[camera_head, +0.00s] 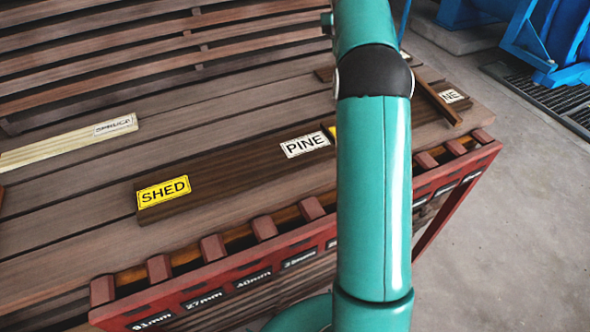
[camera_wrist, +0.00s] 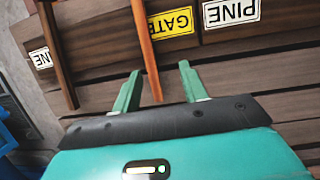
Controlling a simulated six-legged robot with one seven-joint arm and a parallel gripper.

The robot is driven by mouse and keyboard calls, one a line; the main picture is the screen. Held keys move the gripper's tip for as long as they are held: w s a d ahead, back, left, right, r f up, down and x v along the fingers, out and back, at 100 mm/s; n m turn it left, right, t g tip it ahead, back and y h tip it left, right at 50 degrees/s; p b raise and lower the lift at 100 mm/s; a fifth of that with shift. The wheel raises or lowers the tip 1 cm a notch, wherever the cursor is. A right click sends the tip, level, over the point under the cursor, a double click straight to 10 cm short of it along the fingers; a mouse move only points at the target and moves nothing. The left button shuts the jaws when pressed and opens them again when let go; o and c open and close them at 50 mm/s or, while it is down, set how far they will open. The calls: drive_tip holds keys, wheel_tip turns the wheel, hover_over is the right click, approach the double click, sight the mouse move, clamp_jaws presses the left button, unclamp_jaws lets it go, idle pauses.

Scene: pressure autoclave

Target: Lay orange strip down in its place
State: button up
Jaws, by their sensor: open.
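The orange strip (camera_wrist: 147,50) is a thin orange-brown stick in the wrist view. It runs from the top edge down between my gripper's fingers, beside the yellow GATE label (camera_wrist: 171,22). My gripper (camera_wrist: 160,69) is open, with one green finger on each side of the strip's near end and visible gaps to it. I cannot tell whether the strip rests on the boards. In the head view my teal arm hides the gripper and the strip.
A darker brown strip (camera_wrist: 57,55) lies to the left; it also shows in the head view (camera_head: 437,103). PINE (camera_head: 305,145) and SHED (camera_head: 163,192) labels sit on dark boards. A pale SPRUCE strip (camera_head: 70,142) lies left. A red slotted rack (camera_head: 250,275) lines the front edge.

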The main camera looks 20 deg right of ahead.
drive_tip(key=s+a+r+t, duration=0.25)
drive_tip(key=s+a, duration=0.35)
drive_tip(key=a, duration=0.3)
drive_tip(key=s+a+r+t, duration=0.2)
drive_tip(key=s+a+r, duration=0.3)
drive_tip(key=a, duration=0.4)
drive_tip(key=s+a+f+t, duration=0.2)
drive_tip(key=s+a+f, duration=0.3)
drive_tip(key=s, duration=0.3)
drive_tip(key=s+a+f+t, duration=0.2)
drive_tip(key=s+a+f, duration=0.4)
drive_tip(key=s, duration=0.3)
drive_tip(key=shift+f+y, duration=0.3)
drive_tip(key=shift+f, duration=0.2)
